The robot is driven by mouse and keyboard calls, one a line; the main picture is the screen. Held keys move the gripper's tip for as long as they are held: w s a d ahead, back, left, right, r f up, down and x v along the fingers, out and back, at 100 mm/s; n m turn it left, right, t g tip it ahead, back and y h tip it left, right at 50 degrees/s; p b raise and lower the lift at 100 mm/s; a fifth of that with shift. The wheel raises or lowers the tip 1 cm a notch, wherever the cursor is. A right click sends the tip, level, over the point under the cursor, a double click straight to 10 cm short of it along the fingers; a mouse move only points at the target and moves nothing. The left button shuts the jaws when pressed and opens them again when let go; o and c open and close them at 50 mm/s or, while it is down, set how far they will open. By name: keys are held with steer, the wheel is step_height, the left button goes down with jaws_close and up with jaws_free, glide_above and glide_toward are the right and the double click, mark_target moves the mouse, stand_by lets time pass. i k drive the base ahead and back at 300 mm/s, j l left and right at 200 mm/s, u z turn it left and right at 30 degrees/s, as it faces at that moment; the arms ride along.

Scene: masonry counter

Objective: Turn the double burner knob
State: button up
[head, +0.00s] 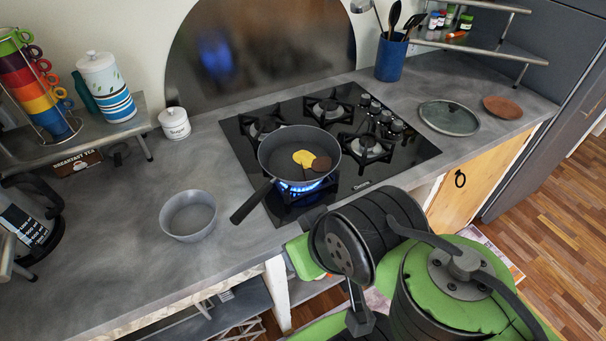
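A black glass gas cooktop (415,152) is set into the grey counter. Several round metallic knobs (386,116) are clustered on its right side, near the back right burner; I cannot tell which belongs to the double burner or how each is turned. A dark frying pan (285,150) with a yellow and a brown piece of food sits over the front left burner. Blue flame (300,187) shows under the pan. My green and black arm fills the lower right, in front of the counter, apart from the knobs. I cannot make out my gripper's fingers.
The pan's handle (252,202) points toward the front left. A grey bowl (188,216) stands left of it. A metal shelf (470,44) overhangs the back right.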

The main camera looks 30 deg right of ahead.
mark_target(385, 115)
steer(key=z, duration=1.45)
steer(key=i+l+u, duration=0.55)
steer(key=l, duration=0.3)
steer(key=l+u, duration=0.3)
steer(key=l, duration=0.15)
steer(key=i+l+u, duration=0.25)
steer(key=l, duration=0.25)
steer(key=l+u, duration=0.3)
steer(key=l, duration=0.2)
steer(key=k, duration=0.05)
